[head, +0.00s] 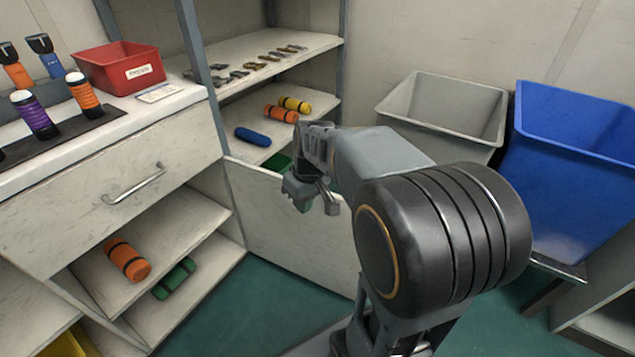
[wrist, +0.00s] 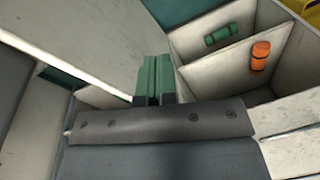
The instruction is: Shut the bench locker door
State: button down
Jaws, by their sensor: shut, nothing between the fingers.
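The bench locker door (head: 285,225) is a pale panel standing open, swung out from the right side of the locker beneath the bench drawer. In the wrist view the door (wrist: 95,35) fills the upper left. The open locker (head: 190,225) holds an orange cylinder (head: 127,261) and a green cylinder (head: 174,278); both also show at the upper right of the wrist view. My gripper (head: 312,192) is near the door's top edge in the head view. Its green fingers (wrist: 154,78) are shut and empty, close to the door; I cannot tell whether they touch it.
Open shelving (head: 265,85) with small parts and cylinders stands behind the door. A grey bin (head: 440,105) and a blue bin (head: 575,180) are at the right. Green floor (head: 225,300) is clear before the locker.

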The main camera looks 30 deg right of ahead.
jog(key=w+d+n+y+p, duration=0.3)
jog(key=w+d+p, duration=0.15)
jog(key=d, duration=0.55)
jog(key=w+d+n+y+p, duration=0.35)
jog(key=w+d, duration=0.25)
jog(key=d, duration=0.4)
jog(key=s+a+f+b, duration=0.2)
jog(key=a+f+b, duration=0.1)
jog(key=a+f, duration=0.5)
jog(key=shift+a+m+h, duration=0.35)
jog(key=shift+s+f, duration=0.1)
